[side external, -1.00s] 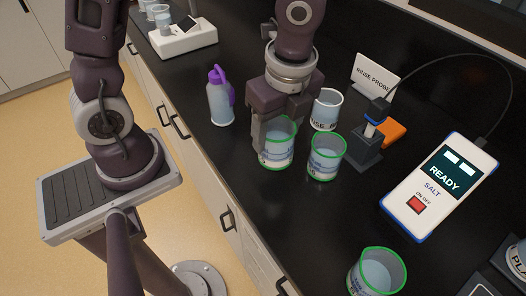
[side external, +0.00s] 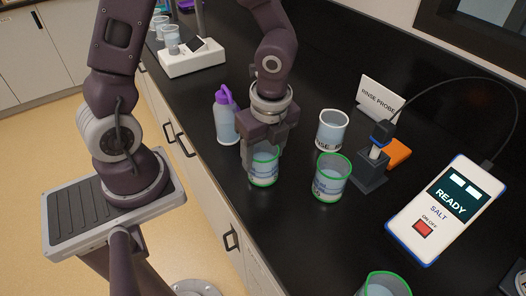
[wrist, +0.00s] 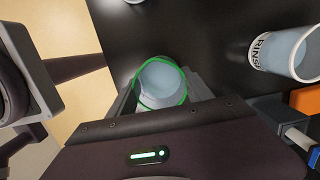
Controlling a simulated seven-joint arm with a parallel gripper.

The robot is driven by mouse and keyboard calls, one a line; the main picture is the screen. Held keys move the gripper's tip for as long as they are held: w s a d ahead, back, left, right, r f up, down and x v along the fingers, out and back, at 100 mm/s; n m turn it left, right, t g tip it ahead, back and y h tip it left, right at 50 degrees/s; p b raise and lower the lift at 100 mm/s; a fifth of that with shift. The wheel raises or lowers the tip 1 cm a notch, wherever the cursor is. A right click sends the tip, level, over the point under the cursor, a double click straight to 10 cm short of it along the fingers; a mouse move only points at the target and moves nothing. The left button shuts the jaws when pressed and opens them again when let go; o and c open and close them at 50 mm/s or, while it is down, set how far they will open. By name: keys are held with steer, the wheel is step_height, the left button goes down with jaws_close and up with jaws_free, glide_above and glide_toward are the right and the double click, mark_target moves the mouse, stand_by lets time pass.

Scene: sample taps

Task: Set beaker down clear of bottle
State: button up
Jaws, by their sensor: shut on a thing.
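A clear beaker with a green rim (side external: 263,176) is held in my gripper (side external: 264,148), whose jaws are shut on it. It is upright, at or just above the black counter; I cannot tell whether its base touches. The wrist view shows the beaker's green rim and pale liquid (wrist: 160,84) between the fingers. The wash bottle with a purple cap (side external: 226,124) stands behind and left of the beaker, with my gripper close beside it. In the side view a narrow gap shows between bottle and beaker. The bottle is not clearly visible in the wrist view.
A second green-rimmed beaker (side external: 331,184) stands right of the held one. The white rinse cup (side external: 331,130) is behind it. The probe stand (side external: 370,172), orange block (side external: 397,152) and salt meter (side external: 438,210) are further right. Another green-rimmed beaker (side external: 384,287) is at the bottom edge.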

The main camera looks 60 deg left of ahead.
steer(key=shift+f, duration=0.15)
steer(key=o, duration=1.7)
step_height(320, 180, up, 12)
steer(key=d, duration=0.2)
steer(key=s+a+r+n+t, duration=0.1)
steer(key=s+r+n+t, duration=0.1)
steer(key=n, duration=0.4)
steer(key=s+a+r+n+t+h, duration=0.1)
steer(key=s+r+n, duration=0.1)
steer(key=s+n, duration=0.3)
steer(key=s+a+r+n+t, duration=0.1)
steer(key=s+r+n+t, duration=0.1)
steer(key=n, duration=0.5)
steer(key=shift+s+a+r+t+h, duration=0.1)
steer(key=shift+s+t+h, duration=0.05)
steer(key=shift+s, duration=0.2)
steer(key=shift+s+a+r+t+h, duration=0.1)
steer(key=shift+s+t+h, duration=0.05)
steer(key=shift+s, duration=0.2)
